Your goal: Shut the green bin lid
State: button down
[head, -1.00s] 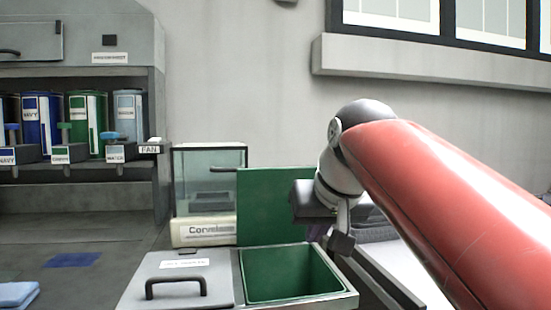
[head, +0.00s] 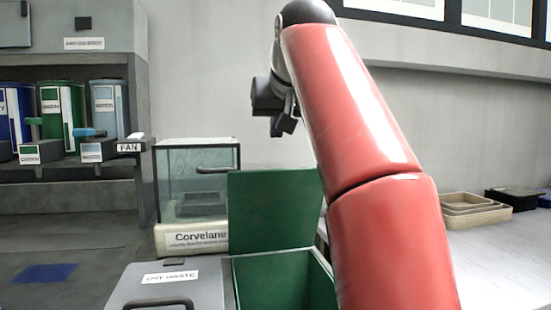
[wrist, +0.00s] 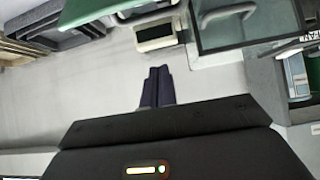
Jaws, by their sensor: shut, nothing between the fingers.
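The green bin lid (head: 275,210) stands upright, open, at the back of the green bin (head: 282,285), whose inside shows. My gripper (head: 283,127) is raised above the lid's top edge in the head view and does not touch it. In the wrist view my gripper's fingers (wrist: 157,84) are shut together with nothing between them. A green panel, apparently the lid (wrist: 95,10), shows at the top left of the wrist view. My red arm hides the bin's right side in the head view.
A grey bin lid (head: 205,285) with a handle lies shut left of the green bin. A glass case (head: 197,180) marked Corvelane stands behind it, close to the green lid. Woven trays (head: 470,210) sit on the pale counter at right. Canisters fill a shelf at left.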

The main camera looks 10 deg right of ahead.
jog(key=shift+w+f+b, duration=0.3)
jog(key=shift+f+b, duration=0.05)
jog(key=shift+f, duration=0.75)
jog(key=shift+w+f+b, duration=0.35)
jog(key=shift+f+b, duration=0.05)
jog(key=shift+f, duration=0.65)
jog(key=shift+w+f+b, duration=0.3)
jog(key=shift+f+b, duration=0.05)
jog(key=shift+f, duration=0.75)
jog(key=shift+s+f, duration=0.1)
